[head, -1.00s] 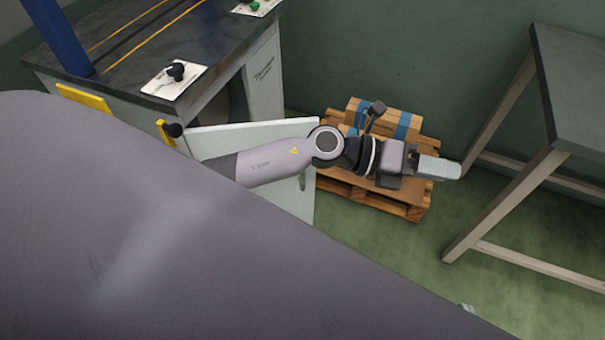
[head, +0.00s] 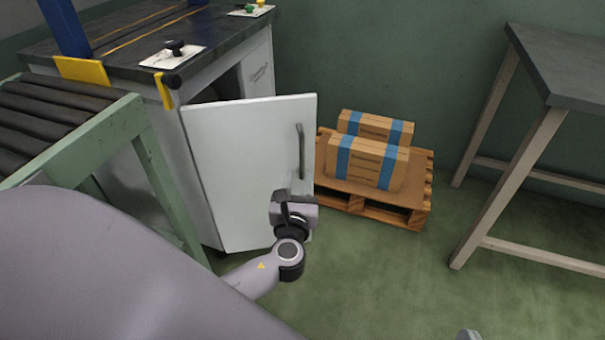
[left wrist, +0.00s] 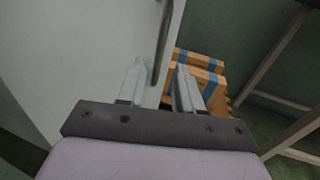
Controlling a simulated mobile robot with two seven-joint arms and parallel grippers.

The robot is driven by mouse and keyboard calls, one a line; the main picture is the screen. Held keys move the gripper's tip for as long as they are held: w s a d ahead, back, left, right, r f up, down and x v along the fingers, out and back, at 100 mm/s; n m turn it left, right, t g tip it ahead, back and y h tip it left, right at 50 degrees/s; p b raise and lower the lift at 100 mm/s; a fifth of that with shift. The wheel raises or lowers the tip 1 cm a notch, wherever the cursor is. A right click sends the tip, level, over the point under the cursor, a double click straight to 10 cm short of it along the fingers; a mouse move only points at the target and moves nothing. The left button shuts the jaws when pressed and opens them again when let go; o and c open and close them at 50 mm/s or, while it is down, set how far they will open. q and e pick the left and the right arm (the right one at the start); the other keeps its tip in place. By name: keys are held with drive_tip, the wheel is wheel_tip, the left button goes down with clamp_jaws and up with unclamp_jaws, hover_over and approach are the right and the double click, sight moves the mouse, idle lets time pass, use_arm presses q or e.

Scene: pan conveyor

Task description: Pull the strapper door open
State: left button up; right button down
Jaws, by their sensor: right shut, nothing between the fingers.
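The strapper (head: 215,68) has a dark top and a white body at the upper left of the head view. Its white door (head: 235,165) stands swung outward, with a dark opening behind its top edge. A vertical grey handle (head: 301,150) is near the door's free edge. My left gripper (head: 297,186) is at the door's lower free edge, just below the handle. In the left wrist view its fingers (left wrist: 160,86) are apart and empty, with the handle (left wrist: 162,40) ahead between them and the door (left wrist: 85,60) to the left. Only a small tip of my right gripper (head: 468,335) shows at the bottom edge.
A wooden pallet (head: 375,208) with blue-strapped cardboard boxes (head: 367,162) stands right of the door. A table (head: 560,65) is at the right. A green-framed roller conveyor (head: 150,165) is on the left. Green floor at bottom right is clear.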

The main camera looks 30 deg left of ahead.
sight(302, 159)
use_arm(q)
drive_tip(key=b+x, duration=0.2)
drive_tip(key=x, duration=0.5)
drive_tip(key=shift+d, duration=0.1)
clamp_jaws()
